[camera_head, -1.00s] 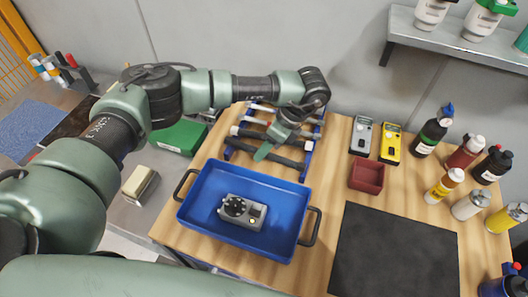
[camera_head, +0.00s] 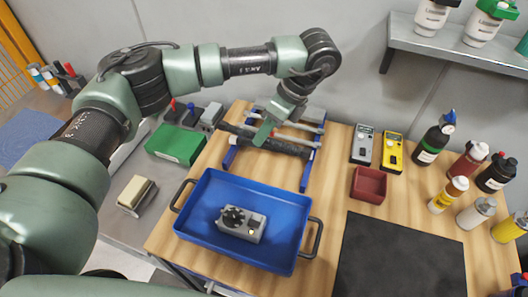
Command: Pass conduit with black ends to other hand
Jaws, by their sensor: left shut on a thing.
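My left gripper (camera_head: 266,132) reaches down from above at the conduit rack and is shut on a dark conduit (camera_head: 285,147). The conduit runs across the rack from upper left to lower right and looks dark along its length, ends included. Its left end sticks out past the rack's left side; it seems slightly raised, but the gap below is hard to judge. The blue rack (camera_head: 308,170) holds lighter, white-ended conduits (camera_head: 302,127) behind it, partly hidden by my gripper. My right gripper is not in view.
A blue tray (camera_head: 190,222) with a grey device (camera_head: 243,224) stands in front of the rack. A red bin (camera_head: 368,184), two meters (camera_head: 362,145) and several bottles (camera_head: 431,141) stand to the right. A green box (camera_head: 176,144) is at left. A black mat (camera_head: 400,260) lies clear.

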